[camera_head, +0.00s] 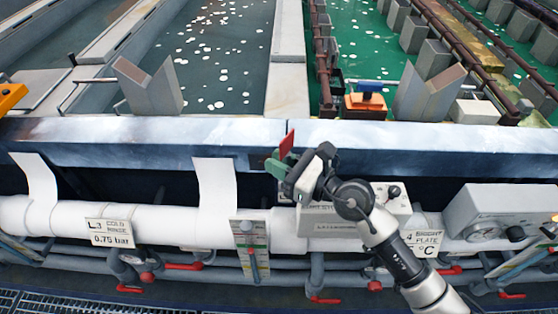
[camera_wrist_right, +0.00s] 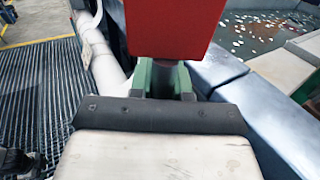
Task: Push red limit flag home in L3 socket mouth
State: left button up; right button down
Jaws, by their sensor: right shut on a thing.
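The red limit flag (camera_head: 287,143) stands upright above my right gripper (camera_head: 283,165), in front of the steel tank rim. In the right wrist view the flag (camera_wrist_right: 170,28) is a broad red plate at the top. The green fingers of my right gripper (camera_wrist_right: 166,80) are closed at its lower end. My left gripper is in neither view. I cannot make out a socket mouth marked L3. My gripper and the flag cover part of the rim.
The steel rim (camera_head: 160,130) runs across the front of the tanks. White pipes (camera_head: 70,218), a control box (camera_head: 500,215) and red-handled valves (camera_head: 183,266) lie below it. V-shaped blocks (camera_head: 150,88) and an orange-and-blue item (camera_head: 366,100) stand behind it.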

jog(key=shift+f+b, duration=0.95)
jog(key=shift+f, duration=0.25)
jog(key=shift+r, duration=0.1)
jog(key=shift+r+p, duration=2.35)
jog(key=shift+p, duration=0.15)
jog(key=shift+p, duration=0.3)
